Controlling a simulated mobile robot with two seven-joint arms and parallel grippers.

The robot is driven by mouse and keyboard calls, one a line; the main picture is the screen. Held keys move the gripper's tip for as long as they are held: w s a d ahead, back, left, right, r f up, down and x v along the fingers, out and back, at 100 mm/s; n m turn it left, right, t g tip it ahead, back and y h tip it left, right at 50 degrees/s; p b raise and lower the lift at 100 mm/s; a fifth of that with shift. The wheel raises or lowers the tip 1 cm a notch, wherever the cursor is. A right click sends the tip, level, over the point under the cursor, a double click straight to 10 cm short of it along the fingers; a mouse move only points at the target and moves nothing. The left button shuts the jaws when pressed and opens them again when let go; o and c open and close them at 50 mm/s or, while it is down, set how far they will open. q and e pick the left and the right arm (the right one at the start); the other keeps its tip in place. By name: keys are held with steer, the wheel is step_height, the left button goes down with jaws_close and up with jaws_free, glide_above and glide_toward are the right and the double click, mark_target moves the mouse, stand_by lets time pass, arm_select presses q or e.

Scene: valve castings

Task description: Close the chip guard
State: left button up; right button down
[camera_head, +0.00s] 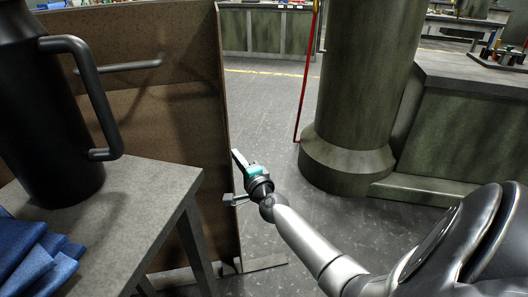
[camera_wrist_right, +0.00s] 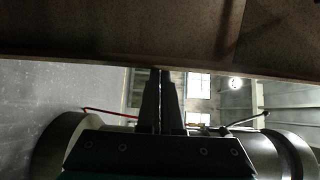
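The chip guard looks to be the tall brown panel (camera_head: 160,120) standing upright at the left in the head view. A dark bar handle (camera_head: 120,67) is on its face. Its underside or face fills the top of the right wrist view (camera_wrist_right: 120,32). My right gripper (camera_head: 238,158) is at the panel's right edge, below mid-height. In the right wrist view its fingers (camera_wrist_right: 161,75) are together with only a thin slit between them and hold nothing. The tips are close to the panel's edge; I cannot tell if they touch. My left gripper is not in view.
A grey table (camera_head: 125,215) stands before the panel at the left, with a black jug (camera_head: 45,110) and folded blue cloths (camera_head: 35,262) on it. A thick round column (camera_head: 360,90) and a bench (camera_head: 470,115) stand at the right. Floor is open between panel and column.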

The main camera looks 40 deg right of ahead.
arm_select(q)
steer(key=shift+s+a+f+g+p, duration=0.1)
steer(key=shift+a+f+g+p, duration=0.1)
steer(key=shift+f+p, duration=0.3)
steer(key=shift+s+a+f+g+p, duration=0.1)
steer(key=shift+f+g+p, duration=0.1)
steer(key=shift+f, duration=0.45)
arm_select(e)
steer(key=w+a, duration=0.5)
steer(key=a, duration=0.5)
steer(key=shift+w+r, duration=0.15)
steer(key=shift+w, duration=0.05)
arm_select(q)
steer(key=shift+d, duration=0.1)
